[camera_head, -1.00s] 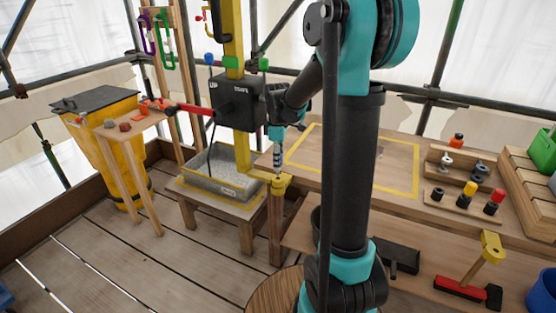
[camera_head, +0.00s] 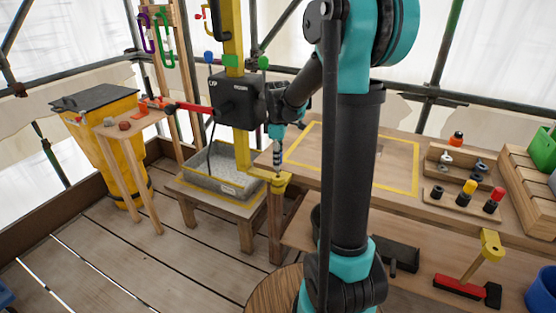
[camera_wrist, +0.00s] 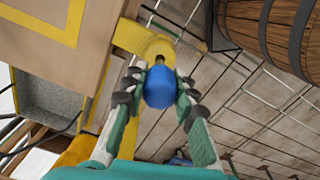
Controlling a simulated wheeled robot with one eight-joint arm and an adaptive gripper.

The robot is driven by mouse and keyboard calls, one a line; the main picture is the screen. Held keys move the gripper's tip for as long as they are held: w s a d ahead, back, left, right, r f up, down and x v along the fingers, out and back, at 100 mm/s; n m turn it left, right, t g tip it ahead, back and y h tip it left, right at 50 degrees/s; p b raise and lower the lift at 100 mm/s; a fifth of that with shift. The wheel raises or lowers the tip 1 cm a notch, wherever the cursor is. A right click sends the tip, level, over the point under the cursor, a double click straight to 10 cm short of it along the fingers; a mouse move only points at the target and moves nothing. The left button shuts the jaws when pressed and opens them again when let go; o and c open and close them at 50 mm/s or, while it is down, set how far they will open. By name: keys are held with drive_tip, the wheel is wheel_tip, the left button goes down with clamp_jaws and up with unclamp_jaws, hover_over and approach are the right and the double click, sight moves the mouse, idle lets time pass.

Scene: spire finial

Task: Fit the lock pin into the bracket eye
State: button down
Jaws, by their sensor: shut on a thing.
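My gripper (camera_wrist: 158,95) is shut on the blue knob of the lock pin (camera_wrist: 159,88) in the wrist view. A short dark part of the pin shows beyond the knob, in line with the round yellow bracket eye (camera_wrist: 160,47). The knob hides most of the pin, so I cannot tell how far its tip is inside the eye. In the head view my gripper (camera_head: 277,150) points down just above the yellow bracket (camera_head: 285,180) at the workbench's near left corner. The pin is too small to make out there.
The workbench (camera_head: 335,180) has a yellow-outlined area. A grey tray (camera_head: 207,185) sits on a low stand to the left, beside the yellow mast (camera_head: 233,35) with its black box (camera_head: 238,100). Racks of small parts (camera_head: 463,200) are at the right. A barrel (camera_wrist: 270,30) shows in the wrist view.

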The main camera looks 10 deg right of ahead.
sight(278, 174)
drive_tip(key=shift+f, duration=2.5)
drive_tip(key=c, duration=1.1)
unclamp_jaws()
drive_tip(key=shift+c, duration=0.2)
drive_tip(key=shift+r, duration=0.15)
drive_tip(key=shift+r, duration=3.6)
drive_tip(key=s+d+f+m+t, duration=0.1)
drive_tip(key=s+f+m, duration=0.2)
drive_tip(key=s, duration=0.4)
drive_tip(key=s+d+f+m+t, duration=0.1)
drive_tip(key=s+f+m, duration=0.2)
drive_tip(key=s+m, duration=0.3)
drive_tip(key=s+d+f+m+t, duration=0.2)
drive_tip(key=s+f+m, duration=0.1)
drive_tip(key=s, duration=0.6)
drive_tip(key=shift+m, duration=0.9)
